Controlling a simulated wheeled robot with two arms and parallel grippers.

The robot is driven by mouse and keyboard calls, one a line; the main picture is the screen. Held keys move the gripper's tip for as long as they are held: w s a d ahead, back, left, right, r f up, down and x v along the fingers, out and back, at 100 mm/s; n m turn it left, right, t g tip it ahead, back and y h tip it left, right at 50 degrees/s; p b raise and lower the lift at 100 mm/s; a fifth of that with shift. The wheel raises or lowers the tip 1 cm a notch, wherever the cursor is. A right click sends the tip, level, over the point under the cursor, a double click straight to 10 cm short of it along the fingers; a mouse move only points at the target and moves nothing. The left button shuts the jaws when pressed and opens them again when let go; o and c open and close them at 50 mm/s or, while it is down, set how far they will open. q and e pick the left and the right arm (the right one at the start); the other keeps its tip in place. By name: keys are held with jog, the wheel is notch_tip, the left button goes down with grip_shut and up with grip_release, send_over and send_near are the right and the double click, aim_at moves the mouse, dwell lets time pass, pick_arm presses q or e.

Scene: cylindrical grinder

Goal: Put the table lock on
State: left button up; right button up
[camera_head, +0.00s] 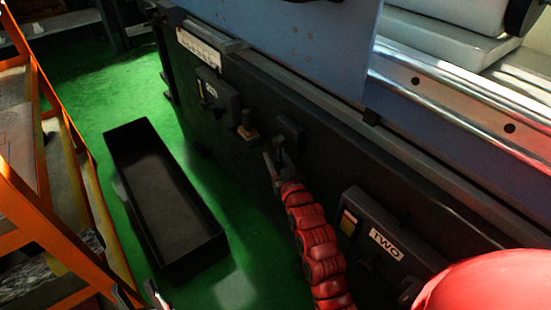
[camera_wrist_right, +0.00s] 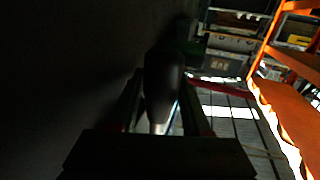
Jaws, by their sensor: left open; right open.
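A dark lever handle (camera_head: 290,143) sticks out from the black front of the grinder; I take it for the table lock. My right gripper (camera_head: 274,158) is open at this handle, at the end of the red arm. In the right wrist view the dark rounded handle (camera_wrist_right: 163,85) lies between the two open fingers of my right gripper (camera_wrist_right: 163,105). I cannot tell whether either finger touches it. My left gripper (camera_head: 141,295) is open and empty at the bottom edge of the head view, away from the machine.
A beige-tipped knob (camera_head: 247,131) sits left of the handle. A control box marked "TWO" (camera_head: 385,240) is on the machine front at lower right. An open black bin (camera_head: 165,200) stands on the green floor. An orange rack (camera_head: 40,180) is at far left.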

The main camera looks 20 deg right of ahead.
jog(key=shift+w, duration=0.25)
grip_shut()
dwell(1.4)
